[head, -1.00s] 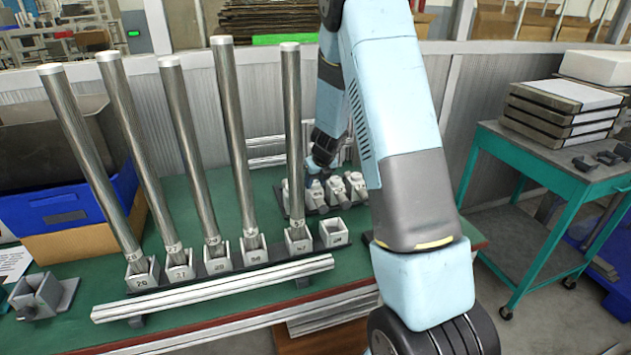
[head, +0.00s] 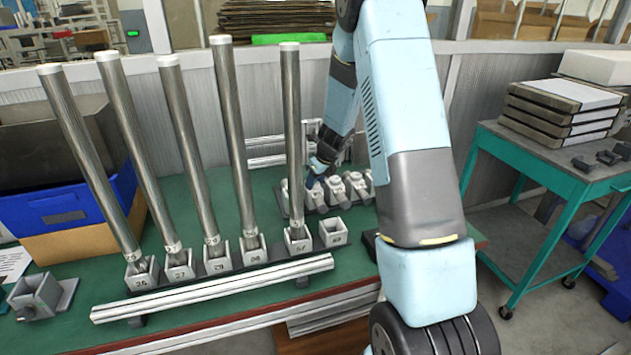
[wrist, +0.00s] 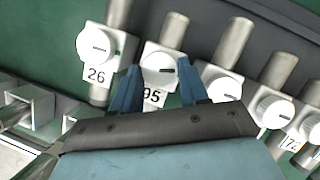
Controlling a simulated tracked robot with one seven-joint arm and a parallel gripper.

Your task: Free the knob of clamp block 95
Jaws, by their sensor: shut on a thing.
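Clamp block 95 has a white round knob (wrist: 157,68) with a dark mark on its face, above the label 95 (wrist: 153,97) in the wrist view. My gripper (wrist: 160,67) has its two blue fingers on either side of this knob, shut on it. A grey metal cylinder sticks out behind the knob. In the head view my gripper (head: 314,180) is down at the row of clamp blocks (head: 338,192), where it partly hides them, and the labels there are too small to read.
Block 26's knob (wrist: 98,45) is left of my fingers; another white knob (wrist: 222,84) is close on the right. Tall metal tubes (head: 229,140) stand in numbered sockets to the left. An empty socket (head: 333,233) stands in front of the clamp row.

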